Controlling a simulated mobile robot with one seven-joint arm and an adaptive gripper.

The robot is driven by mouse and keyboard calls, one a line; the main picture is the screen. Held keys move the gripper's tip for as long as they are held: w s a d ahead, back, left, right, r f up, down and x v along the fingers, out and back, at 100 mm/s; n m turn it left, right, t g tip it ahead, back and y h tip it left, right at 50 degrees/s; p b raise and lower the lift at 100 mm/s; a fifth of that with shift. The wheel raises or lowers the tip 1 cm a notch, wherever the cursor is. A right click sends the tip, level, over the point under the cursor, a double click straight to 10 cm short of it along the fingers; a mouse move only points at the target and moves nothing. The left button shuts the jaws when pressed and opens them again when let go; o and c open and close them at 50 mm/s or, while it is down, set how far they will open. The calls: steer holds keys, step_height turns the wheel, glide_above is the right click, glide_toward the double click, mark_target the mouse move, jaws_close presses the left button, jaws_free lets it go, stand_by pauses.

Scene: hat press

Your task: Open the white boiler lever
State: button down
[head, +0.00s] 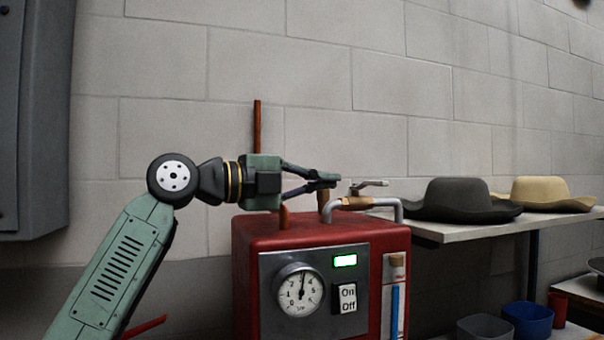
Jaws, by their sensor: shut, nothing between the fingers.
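The red boiler (320,228) stands low in the middle of the head view. Its front panel has a round gauge (300,289), a lit green display (345,261) and an On/Off switch (347,299). A pale lever (369,185) sits on the valve of the pipe (385,203) on top of the boiler, its handle pointing right. My gripper (333,181) is level with the lever and just left of it, above the boiler top. The gripper is shut and empty. A small gap seems to lie between fingertips and lever, but depth is hard to tell.
A shelf (455,231) at right holds a dark hat (455,197) and a tan hat (548,192). Blue (527,318) and red (557,308) containers stand below. A grey cabinet (38,120) hangs at left. A vertical copper pipe (257,127) rises behind my gripper.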

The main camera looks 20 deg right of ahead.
steer(key=d+p, duration=0.2)
steer(key=d, duration=0.4)
steer(key=shift+w+d+r, duration=0.1)
steer(key=shift+d+r, duration=0.05)
steer(key=shift+d, duration=0.05)
steer(key=shift+w+d, duration=0.1)
steer(key=shift+d, duration=0.5)
steer(key=shift+f+t, duration=0.2)
steer(key=shift+t, duration=0.1)
steer(key=shift+d+n, duration=0.25)
steer(key=shift+n, duration=0.05)
steer(key=shift+t, duration=0.3)
